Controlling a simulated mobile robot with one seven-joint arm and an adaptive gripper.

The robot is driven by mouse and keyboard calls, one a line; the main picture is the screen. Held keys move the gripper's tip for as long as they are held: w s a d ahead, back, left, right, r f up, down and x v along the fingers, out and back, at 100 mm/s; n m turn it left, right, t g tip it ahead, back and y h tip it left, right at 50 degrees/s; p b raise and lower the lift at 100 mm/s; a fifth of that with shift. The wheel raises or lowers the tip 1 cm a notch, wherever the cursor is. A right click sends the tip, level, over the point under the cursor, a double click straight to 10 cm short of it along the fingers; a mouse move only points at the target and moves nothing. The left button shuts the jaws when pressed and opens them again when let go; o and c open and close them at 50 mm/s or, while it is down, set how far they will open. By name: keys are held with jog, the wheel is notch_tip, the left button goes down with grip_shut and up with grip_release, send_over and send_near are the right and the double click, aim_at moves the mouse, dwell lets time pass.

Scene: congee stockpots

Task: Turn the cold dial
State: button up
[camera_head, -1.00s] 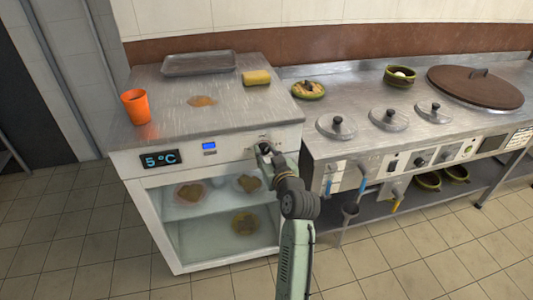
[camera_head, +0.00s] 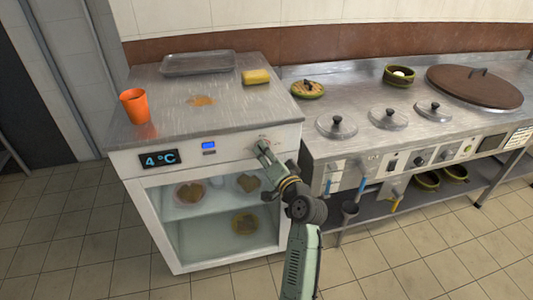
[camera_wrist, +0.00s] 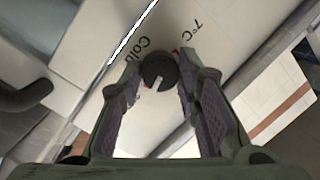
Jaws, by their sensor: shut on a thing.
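The cold dial (camera_wrist: 160,72) is a small round black knob with a pale pointer mark, on the white front panel of the fridge cabinet. In the wrist view it sits between the tips of my gripper (camera_wrist: 158,80), whose two fingers are shut on it. The printed words "Cold" and "7°C" show beside it. In the head view my gripper (camera_head: 262,146) reaches the right end of the panel and hides the dial. The temperature display (camera_head: 160,159) on the panel reads 4 °C.
The fridge (camera_head: 150,215) has a glass front with several plates inside. An orange cup (camera_head: 135,107), a metal tray (camera_head: 199,62) and a yellow sponge (camera_head: 256,77) are on its top. The stove counter (camera_head: 350,85) with lidded pots stands close on the right.

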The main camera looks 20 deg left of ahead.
jog(key=shift+m, duration=1.2)
jog(key=o, duration=1.2)
jog(key=shift+c, duration=0.2)
jog(key=v, duration=1.2)
jog(key=shift+f, duration=0.3)
